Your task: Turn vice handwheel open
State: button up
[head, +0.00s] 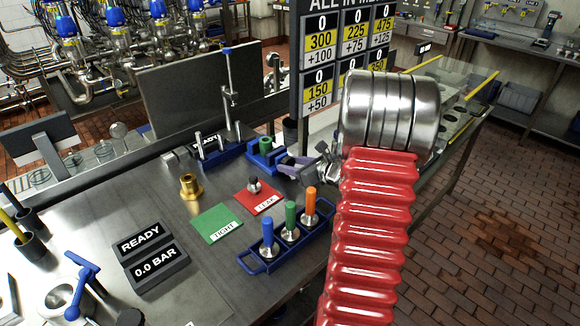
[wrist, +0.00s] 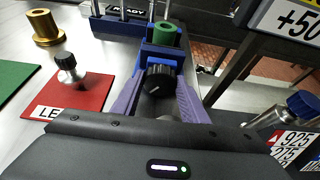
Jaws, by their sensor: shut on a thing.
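The blue vice (head: 262,160) stands near the back edge of the steel bench, with a green ring-shaped part (head: 266,146) in its jaws. In the wrist view the vice (wrist: 160,48) is straight ahead, the green part (wrist: 167,33) upright in it. Its black handwheel (wrist: 159,77) faces me. My gripper (wrist: 157,84) has its two purple fingers shut on the handwheel, one on each side. In the head view my gripper (head: 296,163) reaches the vice from the right; the handwheel is hidden there by the fingers.
A red LEAK mat (head: 268,205) with a small metal fitting (head: 254,185) lies in front of the vice. A green TIGHT mat (head: 213,224), a brass fitting (head: 190,187) and a blue rack (head: 256,266) of colored-handled tools are nearby.

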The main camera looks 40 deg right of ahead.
jog(key=shift+a+n, duration=0.2)
jog(key=shift+n, duration=0.2)
jog(key=shift+f+n+h, duration=0.1)
jog(key=shift+n+h, duration=0.7)
jog(key=shift+a+f+n+h, duration=0.15)
jog(key=shift+n+h, duration=0.65)
jog(key=shift+n, duration=0.6)
jog(key=shift+t, duration=0.3)
jog(key=o, duration=1)
jog(key=shift+o, duration=0.2)
jog(key=shift+r, duration=0.2)
notch_tip(320, 180, up, 10)
